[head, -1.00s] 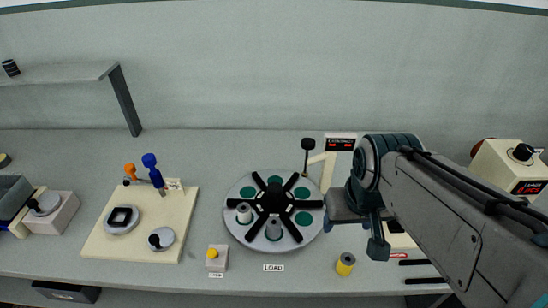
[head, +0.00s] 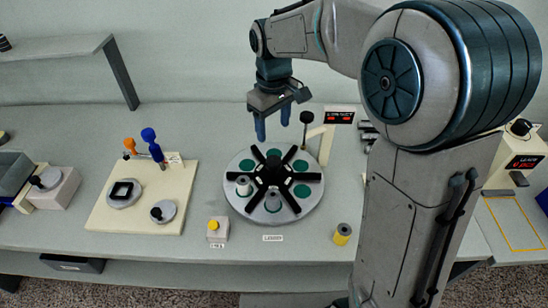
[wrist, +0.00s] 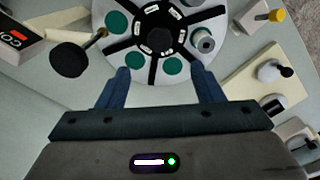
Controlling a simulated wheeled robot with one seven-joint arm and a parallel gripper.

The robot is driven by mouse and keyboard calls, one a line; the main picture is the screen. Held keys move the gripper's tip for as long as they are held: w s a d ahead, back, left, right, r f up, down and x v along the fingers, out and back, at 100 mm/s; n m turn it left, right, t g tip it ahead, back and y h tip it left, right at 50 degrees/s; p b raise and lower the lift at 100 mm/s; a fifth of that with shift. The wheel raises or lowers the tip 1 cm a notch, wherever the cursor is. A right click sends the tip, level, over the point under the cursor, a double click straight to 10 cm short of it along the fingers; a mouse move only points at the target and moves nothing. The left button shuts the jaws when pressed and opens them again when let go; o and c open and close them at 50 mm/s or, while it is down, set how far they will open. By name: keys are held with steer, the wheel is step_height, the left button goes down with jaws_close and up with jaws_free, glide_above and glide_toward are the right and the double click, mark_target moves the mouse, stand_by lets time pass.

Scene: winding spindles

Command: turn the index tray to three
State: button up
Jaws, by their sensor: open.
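The index tray (head: 314,203) is a round grey disc with green round spots and a black spoked hub (head: 273,172). Grey spindles stand on it at the left (head: 244,186) and front (head: 273,201). It also shows at the top of the wrist view (wrist: 205,74), with small labels on the hub too small to read. My gripper (head: 273,124) is open and empty, pointing down above and behind the tray's far edge. In the wrist view my gripper (wrist: 165,85) has its blue fingers spread apart, with the tray's rim between and beyond them.
A black-knobbed lever (head: 306,118) stands behind the tray's right side, by a red-lit counter (head: 339,117). A cream board (head: 103,222) with blue and orange handles lies left.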

mark_target(274, 160)
step_height(274, 160, down, 13)
steer(key=shift+r+p, duration=0.1)
steer(key=shift+p, duration=0.45)
jaws_close()
steer(key=shift+d, duration=0.1)
